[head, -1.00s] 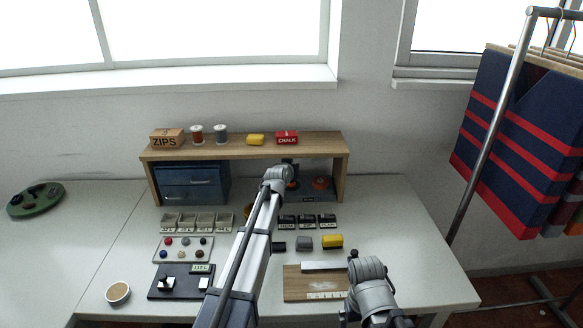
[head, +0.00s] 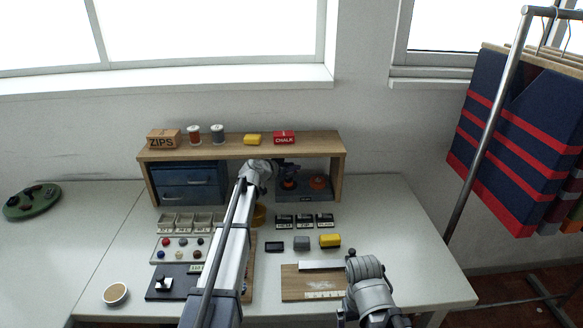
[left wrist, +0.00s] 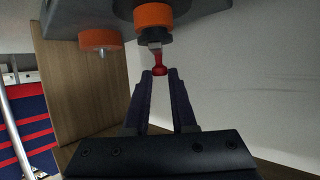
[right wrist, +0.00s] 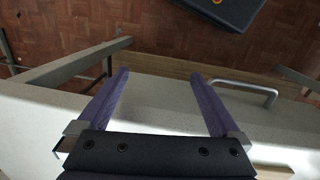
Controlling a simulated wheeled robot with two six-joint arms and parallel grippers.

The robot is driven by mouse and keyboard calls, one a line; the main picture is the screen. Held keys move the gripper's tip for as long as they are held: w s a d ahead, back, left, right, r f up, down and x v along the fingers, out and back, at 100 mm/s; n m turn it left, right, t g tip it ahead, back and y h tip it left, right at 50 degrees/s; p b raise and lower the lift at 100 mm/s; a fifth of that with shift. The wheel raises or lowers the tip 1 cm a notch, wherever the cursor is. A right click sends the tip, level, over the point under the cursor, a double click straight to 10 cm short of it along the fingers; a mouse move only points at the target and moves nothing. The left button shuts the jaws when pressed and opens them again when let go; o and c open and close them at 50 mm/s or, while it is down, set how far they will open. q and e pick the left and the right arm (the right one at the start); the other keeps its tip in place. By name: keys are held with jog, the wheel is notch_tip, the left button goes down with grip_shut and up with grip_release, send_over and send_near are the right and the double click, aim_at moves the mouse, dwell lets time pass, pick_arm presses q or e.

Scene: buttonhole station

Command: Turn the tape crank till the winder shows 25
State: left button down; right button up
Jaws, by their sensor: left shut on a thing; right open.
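The tape winder (head: 293,188) is a dark unit with orange discs under the right end of the wooden shelf. Any number on it is too small to read. In the left wrist view, one orange disc (left wrist: 152,15) has a dark hub, and the crank's red knob (left wrist: 160,66) sticks out below it. My left gripper (left wrist: 160,72) is shut on this red knob. In the head view its fingers are hidden behind my left wrist, beside the winder. My right gripper (right wrist: 158,76) is open and empty, low at the table's front edge.
The wooden shelf (head: 240,149) closes over the winder from above. A blue drawer box (head: 187,183) stands left of it. Small labelled trays and yellow, grey and black blocks lie in front. A wooden board (head: 300,283) lies near the front. The table's right side is clear.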

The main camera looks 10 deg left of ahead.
aim_at(287, 180)
pick_arm(q)
jog(key=shift+s+f, duration=0.1)
dwell(0.3)
jog(key=c, duration=0.8)
grip_release()
jog(key=shift+o, duration=0.2)
jog(key=shift+s+a, duration=0.1)
jog(key=shift+s, duration=0.05)
jog(key=p+v, duration=0.1)
jog(key=v, duration=0.2)
jog(key=s+a, duration=0.5)
jog(key=s, duration=0.5)
jog(key=shift+s, duration=0.25)
